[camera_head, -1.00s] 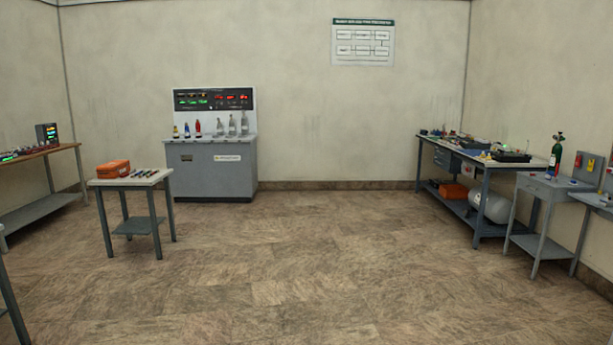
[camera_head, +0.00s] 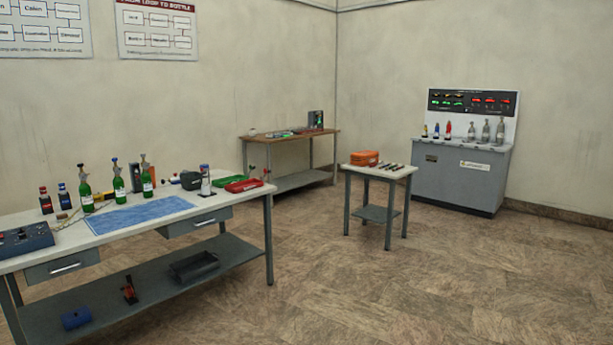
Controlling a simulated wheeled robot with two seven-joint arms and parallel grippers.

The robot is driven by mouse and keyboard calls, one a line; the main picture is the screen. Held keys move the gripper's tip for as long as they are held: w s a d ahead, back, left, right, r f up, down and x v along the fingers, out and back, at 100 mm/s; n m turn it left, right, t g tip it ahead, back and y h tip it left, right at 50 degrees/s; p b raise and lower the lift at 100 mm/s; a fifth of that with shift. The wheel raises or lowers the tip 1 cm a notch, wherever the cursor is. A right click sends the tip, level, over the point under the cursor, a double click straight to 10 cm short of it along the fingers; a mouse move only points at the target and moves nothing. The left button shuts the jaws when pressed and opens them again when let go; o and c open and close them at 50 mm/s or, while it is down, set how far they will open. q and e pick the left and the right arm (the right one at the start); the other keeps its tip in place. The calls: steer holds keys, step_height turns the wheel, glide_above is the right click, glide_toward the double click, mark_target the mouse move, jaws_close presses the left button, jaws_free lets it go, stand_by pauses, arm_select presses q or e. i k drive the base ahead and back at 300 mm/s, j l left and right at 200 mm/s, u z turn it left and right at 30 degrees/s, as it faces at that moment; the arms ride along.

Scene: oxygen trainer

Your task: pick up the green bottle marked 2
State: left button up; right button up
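Three green bottles stand upright on the white-topped table (camera_head: 226,206) at the left: a left one (camera_head: 86,197), a middle one (camera_head: 119,187) and a right one (camera_head: 147,181). Each has a pale label, too small to read, so I cannot tell which is marked 2. They stand behind a blue mat (camera_head: 128,215). Neither of my grippers is in view.
A red tray (camera_head: 243,184), small devices and a blue-grey box (camera_head: 24,238) share the table. A small table with an orange case (camera_head: 364,158), a wooden-topped bench (camera_head: 288,138) and a grey console (camera_head: 464,176) stand beyond. The floor at the right is clear.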

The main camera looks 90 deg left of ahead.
mark_target(146, 178)
steer(key=j+u, duration=0.1)
steer(key=u, duration=0.3)
steer(key=k+j+u, duration=0.1)
steer(key=u, duration=0.3)
steer(key=j+u, duration=0.15)
steer(key=u, duration=0.25)
steer(key=j+u, duration=0.15)
steer(key=u, duration=0.25)
steer(key=j+u, duration=0.4)
steer(key=i+j+u, duration=0.1)
steer(key=j+u, duration=0.25)
steer(key=i+j+u, duration=0.1)
steer(key=j+u, duration=0.3)
steer(key=i+j+u, duration=0.15)
steer(key=u, duration=0.2)
steer(key=i+j+u, duration=0.35)
steer(key=i+j, duration=0.95)
steer(key=j, duration=0.15)
